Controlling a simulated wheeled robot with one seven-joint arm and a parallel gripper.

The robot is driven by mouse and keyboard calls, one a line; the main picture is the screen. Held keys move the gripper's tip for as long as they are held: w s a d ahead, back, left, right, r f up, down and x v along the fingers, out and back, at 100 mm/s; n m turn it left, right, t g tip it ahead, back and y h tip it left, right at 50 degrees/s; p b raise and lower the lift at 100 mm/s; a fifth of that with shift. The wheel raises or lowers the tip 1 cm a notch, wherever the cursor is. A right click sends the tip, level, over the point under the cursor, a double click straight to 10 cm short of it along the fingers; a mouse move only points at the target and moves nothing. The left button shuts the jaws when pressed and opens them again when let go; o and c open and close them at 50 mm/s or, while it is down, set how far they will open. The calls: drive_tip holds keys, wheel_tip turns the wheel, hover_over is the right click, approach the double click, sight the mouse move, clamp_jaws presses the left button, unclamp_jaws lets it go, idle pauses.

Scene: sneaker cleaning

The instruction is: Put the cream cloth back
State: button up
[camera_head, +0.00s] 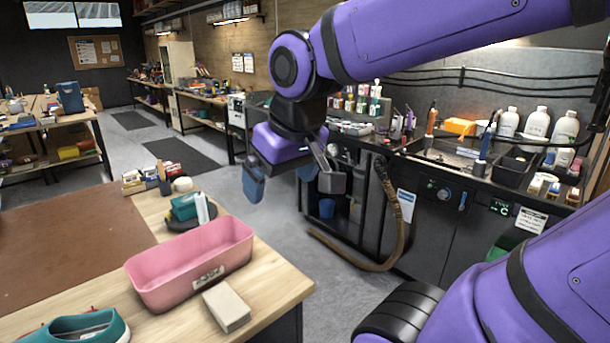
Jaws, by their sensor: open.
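A cream, block-shaped piece (227,306) lies flat on the light wood table top at the lower middle, just in front of the pink bin. It may be the folded cream cloth; its texture is too small to tell. The pink open bin (189,264) with a label on its front stands on the same table, and it looks empty. My gripper (292,183) is open and appears empty. It hangs in the air beyond the table's right edge, well apart from the cream piece and the bin.
A teal shoe (78,329) lies at the table's lower left. Behind the bin are a dark round stand with a teal item (190,207) and small boxes (140,181). A dark counter with bottles (536,122) stands right. Grey floor (275,222) lies between.

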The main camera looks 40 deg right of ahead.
drive_tip(key=shift+t, duration=0.6)
drive_tip(key=s, duration=0.1)
drive_tip(key=s+r, duration=0.1)
drive_tip(key=s, duration=0.2)
drive_tip(key=shift+s+d+r, duration=0.25)
drive_tip(key=shift+s+d, duration=0.1)
drive_tip(key=shift+o, duration=0.3)
drive_tip(key=shift+w, duration=0.1)
